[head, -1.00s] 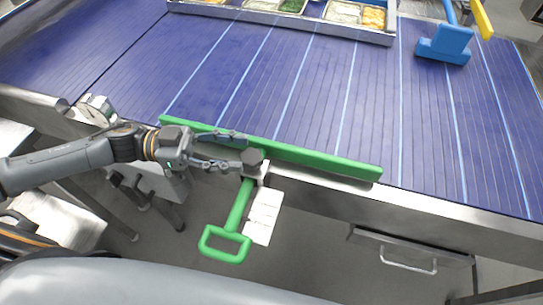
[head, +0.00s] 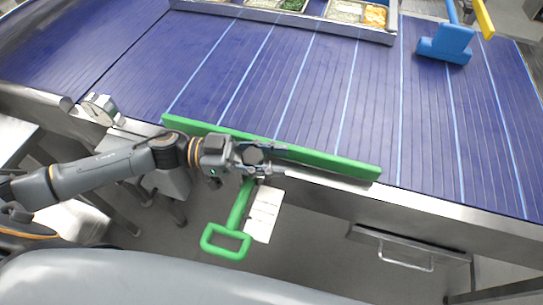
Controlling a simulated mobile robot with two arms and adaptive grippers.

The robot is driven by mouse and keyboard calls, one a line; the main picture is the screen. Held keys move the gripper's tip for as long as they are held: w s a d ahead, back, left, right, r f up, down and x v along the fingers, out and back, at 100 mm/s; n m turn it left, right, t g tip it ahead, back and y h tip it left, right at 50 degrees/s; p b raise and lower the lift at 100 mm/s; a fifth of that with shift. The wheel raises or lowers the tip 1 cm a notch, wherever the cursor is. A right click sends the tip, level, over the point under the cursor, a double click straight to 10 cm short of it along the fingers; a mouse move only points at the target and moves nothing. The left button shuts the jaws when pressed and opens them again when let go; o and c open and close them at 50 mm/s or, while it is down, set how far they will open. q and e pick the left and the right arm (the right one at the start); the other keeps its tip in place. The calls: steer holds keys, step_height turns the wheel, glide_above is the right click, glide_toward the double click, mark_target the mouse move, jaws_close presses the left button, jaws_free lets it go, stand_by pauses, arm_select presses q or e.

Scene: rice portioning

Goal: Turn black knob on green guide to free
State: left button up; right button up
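The green guide (head: 330,161) is a long bar lying along the near edge of the blue conveyor belt. Its green handle (head: 227,241) hangs down in front of the edge. The black knob (head: 253,156) sits where the handle meets the bar. My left gripper (head: 262,158) comes in from the left with its fingers on either side of the knob, one on the far side and one on the near side. The fingers look apart, and I cannot tell whether they touch the knob. My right gripper is not in view.
A metal rail with food containers (head: 345,12) stands at the back of the conveyor belt (head: 220,65). A blue tool (head: 446,43) lies at the back right. A white label sheet (head: 263,214) hangs beside the handle. A metal drawer handle (head: 406,259) is at the lower right.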

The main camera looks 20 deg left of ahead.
arm_select(q)
steer(key=c, duration=0.4)
steer(key=shift+d, duration=0.1)
jaws_close()
steer(key=n+t+y+p, duration=0.1)
steer(key=n+t+p, duration=0.1)
steer(key=t, duration=0.1)
steer(key=w+n+t+y+p, duration=0.1)
steer(key=n+t+y+p, duration=0.1)
steer(key=t+p, duration=0.1)
steer(key=w+a+n+t+y+p, duration=0.1)
steer(key=n+t+y+p, duration=0.1)
steer(key=n+t, duration=0.1)
steer(key=shift+a+r+t+p, duration=0.1)
steer(key=shift+t+p, duration=0.25)
steer(key=shift+t, duration=0.15)
steer(key=shift+w+a+n+t+y+p, duration=0.15)
steer(key=shift+n+t+y+p, duration=0.15)
steer(key=shift+n+t+y, duration=0.25)
steer(key=shift+w+a+n+t+y+p, duration=0.1)
steer(key=shift+n+t+y+p, duration=0.2)
steer(key=shift+n+t+y, duration=0.25)
steer(key=shift+y, duration=0.3)
